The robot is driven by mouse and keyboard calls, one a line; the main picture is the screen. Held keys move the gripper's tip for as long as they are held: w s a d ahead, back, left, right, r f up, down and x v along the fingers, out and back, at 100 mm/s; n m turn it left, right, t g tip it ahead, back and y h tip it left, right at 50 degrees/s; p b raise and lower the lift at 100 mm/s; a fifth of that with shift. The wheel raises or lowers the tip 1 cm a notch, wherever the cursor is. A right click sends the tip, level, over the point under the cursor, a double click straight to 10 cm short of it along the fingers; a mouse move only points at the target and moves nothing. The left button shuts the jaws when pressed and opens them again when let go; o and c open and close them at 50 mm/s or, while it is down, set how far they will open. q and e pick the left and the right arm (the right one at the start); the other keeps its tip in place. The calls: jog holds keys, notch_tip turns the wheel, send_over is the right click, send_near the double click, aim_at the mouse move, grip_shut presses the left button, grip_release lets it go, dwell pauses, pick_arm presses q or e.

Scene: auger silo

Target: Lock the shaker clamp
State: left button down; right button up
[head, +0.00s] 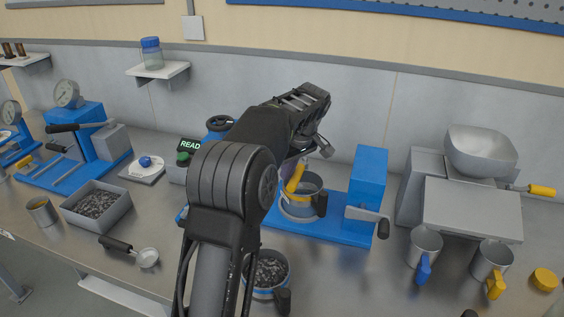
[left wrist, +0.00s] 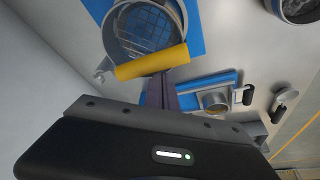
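The shaker is a blue base plate (head: 340,228) with a blue upright block (head: 368,178) and a dark-knobbed crank. A round metal sieve pot (head: 302,207) sits on the plate; its mesh bottom shows in the left wrist view (left wrist: 146,25). The yellow clamp handle (head: 295,177) stands tilted at the pot's left rim; it also crosses the pot's edge in the left wrist view (left wrist: 152,62). My left gripper's narrow fingers (left wrist: 161,88) look pressed together, their tips at the handle; contact is unclear. In the head view my arm hides most of this gripper. My right gripper is not visible.
A pot of dark grains (head: 268,270) stands at the front beside my left arm. A scale with a metal bowl (head: 480,150) and two metal cups (head: 425,245) are at right. A grey tray of grains (head: 97,204), a scoop (head: 147,257) and a blue press are at left.

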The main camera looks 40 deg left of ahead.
pick_arm(q)
notch_tip(320, 180, up, 10)
jog(key=p, duration=0.1)
jog(key=shift+a+f, duration=0.2)
jog(key=shift+f, duration=0.1)
dwell(0.6)
